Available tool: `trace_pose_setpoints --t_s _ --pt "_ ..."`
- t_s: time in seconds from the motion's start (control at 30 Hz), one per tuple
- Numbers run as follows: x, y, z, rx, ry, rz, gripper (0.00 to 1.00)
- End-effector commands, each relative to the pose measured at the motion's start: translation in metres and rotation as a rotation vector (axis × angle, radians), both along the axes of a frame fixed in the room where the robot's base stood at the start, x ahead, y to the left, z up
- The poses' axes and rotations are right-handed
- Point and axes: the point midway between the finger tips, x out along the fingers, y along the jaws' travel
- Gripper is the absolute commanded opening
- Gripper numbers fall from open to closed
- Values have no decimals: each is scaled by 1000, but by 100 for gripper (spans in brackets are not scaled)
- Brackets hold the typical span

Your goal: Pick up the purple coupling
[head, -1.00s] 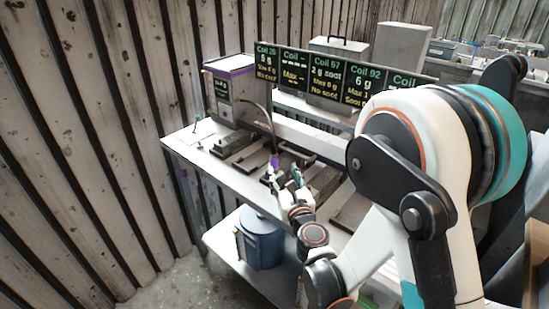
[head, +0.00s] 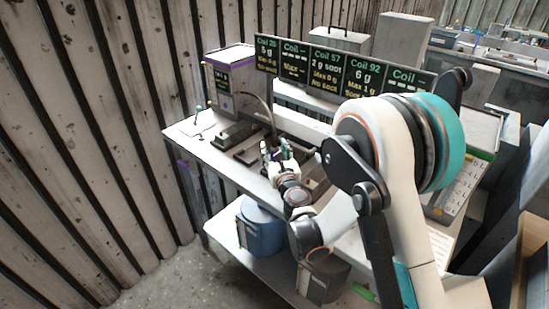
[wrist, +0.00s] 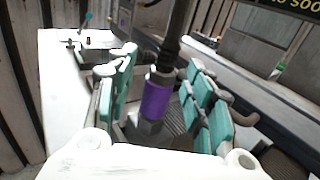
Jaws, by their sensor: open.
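The purple coupling (wrist: 156,98) is a short purple sleeve at the lower end of a dark hose (wrist: 176,35), with a grey fitting below it. In the wrist view it lies between the teal-padded fingers of my gripper (wrist: 160,100), with gaps visible on both sides. My gripper is open. In the head view my gripper (head: 277,152) is over the bench at the hose's end, and the coupling is mostly hidden by the fingers.
The white bench (head: 190,143) carries dark blocks (head: 236,132) and a purple-trimmed box (head: 229,75). A row of coil display boards (head: 325,72) stands behind. A blue drum (head: 261,228) sits on the lower shelf (head: 225,235). The bench's left end is fairly clear.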

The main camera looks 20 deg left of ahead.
Motion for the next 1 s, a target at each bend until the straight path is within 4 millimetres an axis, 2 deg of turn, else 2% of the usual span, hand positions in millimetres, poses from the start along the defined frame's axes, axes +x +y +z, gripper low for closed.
trace_pose_setpoints --t_s 0.27,0.47,0.5,0.83,1.0 --pt "3 2 0 0 0 0 47" --pt "3 2 0 0 0 0 4" --pt "3 2 0 0 0 0 0" --pt "3 1 1 0 0 0 0" --pt "3 2 11 0 0 0 0"
